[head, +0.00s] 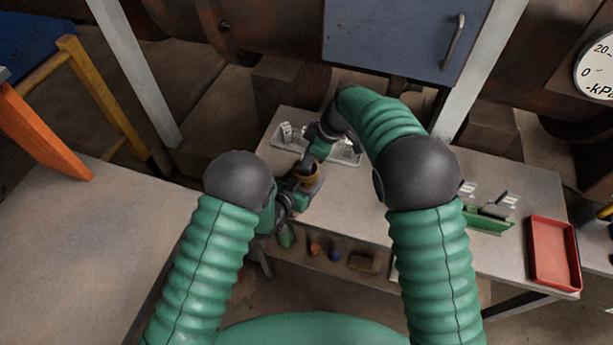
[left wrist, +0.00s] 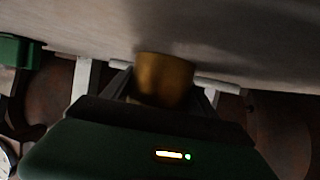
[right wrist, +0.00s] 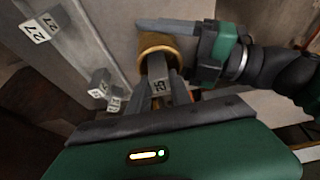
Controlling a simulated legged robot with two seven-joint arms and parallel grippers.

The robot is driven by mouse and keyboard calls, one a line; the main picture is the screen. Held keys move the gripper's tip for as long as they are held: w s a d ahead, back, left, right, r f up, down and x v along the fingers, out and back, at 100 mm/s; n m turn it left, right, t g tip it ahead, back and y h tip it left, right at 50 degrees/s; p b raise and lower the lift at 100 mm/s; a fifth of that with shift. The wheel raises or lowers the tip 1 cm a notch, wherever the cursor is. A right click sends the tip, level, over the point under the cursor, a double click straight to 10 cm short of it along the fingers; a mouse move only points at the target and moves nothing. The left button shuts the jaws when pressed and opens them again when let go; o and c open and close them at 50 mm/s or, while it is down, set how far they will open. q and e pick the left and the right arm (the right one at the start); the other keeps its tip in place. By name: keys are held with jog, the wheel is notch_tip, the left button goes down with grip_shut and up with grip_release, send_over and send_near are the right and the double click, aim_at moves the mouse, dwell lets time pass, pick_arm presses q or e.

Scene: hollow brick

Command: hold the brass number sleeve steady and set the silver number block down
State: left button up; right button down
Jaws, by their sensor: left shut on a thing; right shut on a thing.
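The brass number sleeve (right wrist: 151,44) is a short ring in the right wrist view. It also shows in the left wrist view (left wrist: 164,78) and in the head view (head: 312,182). My left gripper (head: 303,186) is shut on the sleeve above the table. The silver number block (right wrist: 158,85) is a slim bar with a dark number on its end face. My right gripper (right wrist: 160,98) is shut on it. The block overlaps the sleeve's mouth in the right wrist view; how far it reaches inside is hidden. My right gripper covers it in the head view.
A grey rack (head: 345,157) with several number blocks lies at the back of the table (head: 350,205). A green holder (head: 488,222) with silver pieces and a red tray (head: 553,278) stand at the right. A blue-grey cabinet (head: 385,45) hangs behind. The table between rack and green holder is clear.

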jog(key=c, duration=1.1)
grip_release()
jog(key=v, duration=1.2)
pick_arm(q)
jog(key=o, duration=2)
